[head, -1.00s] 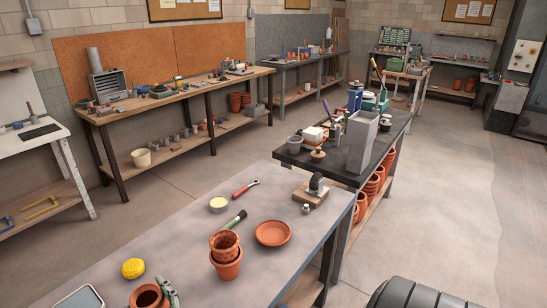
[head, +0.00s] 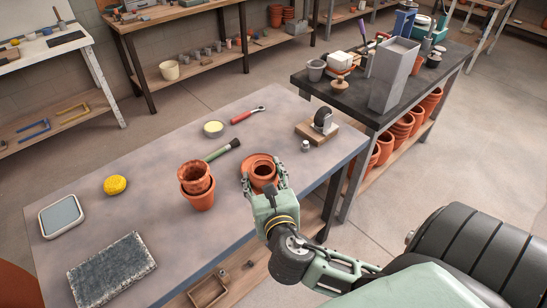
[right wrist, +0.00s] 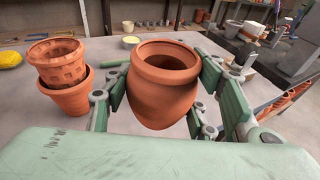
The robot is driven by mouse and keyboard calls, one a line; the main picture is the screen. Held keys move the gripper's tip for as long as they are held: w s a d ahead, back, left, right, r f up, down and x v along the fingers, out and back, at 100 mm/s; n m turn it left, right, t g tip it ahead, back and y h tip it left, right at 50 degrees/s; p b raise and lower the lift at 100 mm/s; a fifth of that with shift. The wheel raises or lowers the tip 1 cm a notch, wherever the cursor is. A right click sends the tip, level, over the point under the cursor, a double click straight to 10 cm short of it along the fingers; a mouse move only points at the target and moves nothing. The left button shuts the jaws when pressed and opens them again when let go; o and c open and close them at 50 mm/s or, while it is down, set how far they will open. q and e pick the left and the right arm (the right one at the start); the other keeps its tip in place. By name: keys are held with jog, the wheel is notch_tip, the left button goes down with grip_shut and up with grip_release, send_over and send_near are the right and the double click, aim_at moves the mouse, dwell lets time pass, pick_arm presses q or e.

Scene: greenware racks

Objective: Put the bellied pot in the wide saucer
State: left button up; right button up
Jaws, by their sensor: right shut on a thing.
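The bellied pot (head: 262,171) is a round terracotta pot with a flared rim. My right gripper (head: 264,182) is shut on it, with one finger on each side. The pot also shows large between the fingers in the right wrist view (right wrist: 164,92), mouth up. My left gripper is not in view.
A yellow sponge (head: 115,185) and a grey slab (head: 111,268) are further left.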

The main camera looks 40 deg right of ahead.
jog(key=w+d+p, duration=0.1)
jog(key=w+d, duration=0.2)
jog(key=d, duration=0.7)
send_over(259, 158)
jog(key=s+a, duration=0.3)
jog(key=s, duration=0.1)
jog(key=shift+y, duration=0.3)
jog(key=f, duration=0.6)
jog(key=shift+s+d+f+p, duration=0.1)
jog(key=shift+d+f+p, duration=0.1)
jog(key=shift+f+p, duration=0.1)
jog(key=shift+f, duration=0.15)
jog(key=shift+f+b, duration=0.4)
jog(key=shift+f, duration=1.45)
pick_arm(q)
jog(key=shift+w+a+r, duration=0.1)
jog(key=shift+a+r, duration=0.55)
